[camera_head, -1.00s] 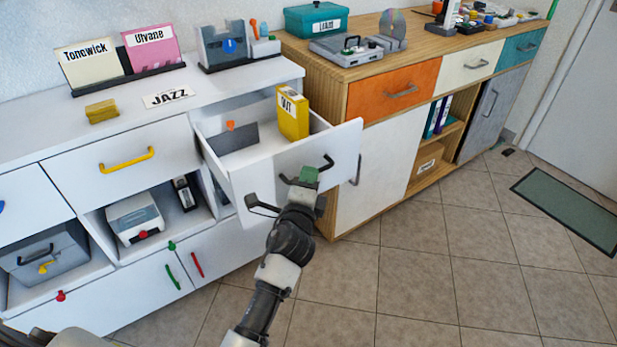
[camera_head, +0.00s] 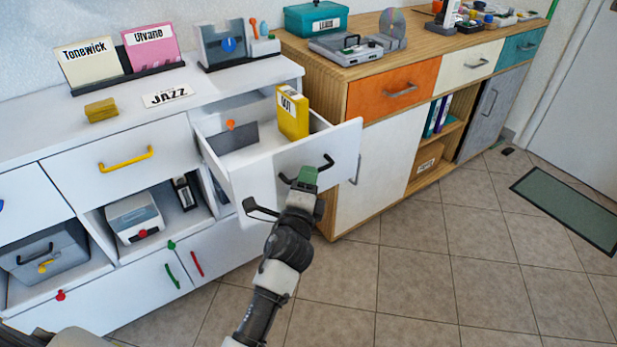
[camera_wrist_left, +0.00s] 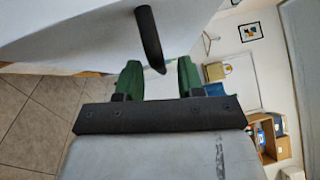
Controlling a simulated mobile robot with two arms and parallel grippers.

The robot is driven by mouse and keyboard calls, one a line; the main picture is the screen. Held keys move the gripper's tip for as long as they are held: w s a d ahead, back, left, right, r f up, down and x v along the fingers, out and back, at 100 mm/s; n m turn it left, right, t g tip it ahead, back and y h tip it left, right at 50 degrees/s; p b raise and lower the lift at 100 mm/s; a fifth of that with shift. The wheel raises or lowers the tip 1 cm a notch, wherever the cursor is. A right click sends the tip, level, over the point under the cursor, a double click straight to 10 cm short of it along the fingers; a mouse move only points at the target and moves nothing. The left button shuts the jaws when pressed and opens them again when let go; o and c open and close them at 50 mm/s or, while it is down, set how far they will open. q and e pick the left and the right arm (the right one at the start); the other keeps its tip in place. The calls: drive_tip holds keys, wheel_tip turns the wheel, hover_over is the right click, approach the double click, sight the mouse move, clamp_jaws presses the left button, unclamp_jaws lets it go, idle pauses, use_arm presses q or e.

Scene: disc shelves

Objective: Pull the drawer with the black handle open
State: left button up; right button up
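The drawer (camera_head: 250,182) with the black handle (camera_head: 327,161) stands pulled well out of the white cabinet. It holds a yellow box (camera_head: 290,115), a grey panel and a small orange item. My left gripper (camera_head: 308,175) is at the drawer front, over the middle of the handle, and hides part of it. In the left wrist view, the green fingers (camera_wrist_left: 161,78) are apart. The black handle (camera_wrist_left: 149,36) reaches down to the gap between them, with space visible beside it. I cannot tell whether they touch it. My right gripper is not in view.
A closed drawer with a yellow handle (camera_head: 126,159) is at the left. A wooden cabinet with a white door (camera_head: 375,175) stands close on the right of the open drawer. The tiled floor (camera_head: 440,270) in front is clear, with a green mat (camera_head: 570,210) farther right.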

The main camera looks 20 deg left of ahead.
use_arm(q)
drive_tip(key=s+d+f, duration=0.1)
drive_tip(key=s, duration=0.8)
drive_tip(key=shift+s+b, duration=0.3)
drive_tip(key=shift+b, duration=0.1)
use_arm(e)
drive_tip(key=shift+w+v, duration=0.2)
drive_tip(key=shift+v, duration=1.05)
use_arm(q)
drive_tip(key=shift+f, duration=0.2)
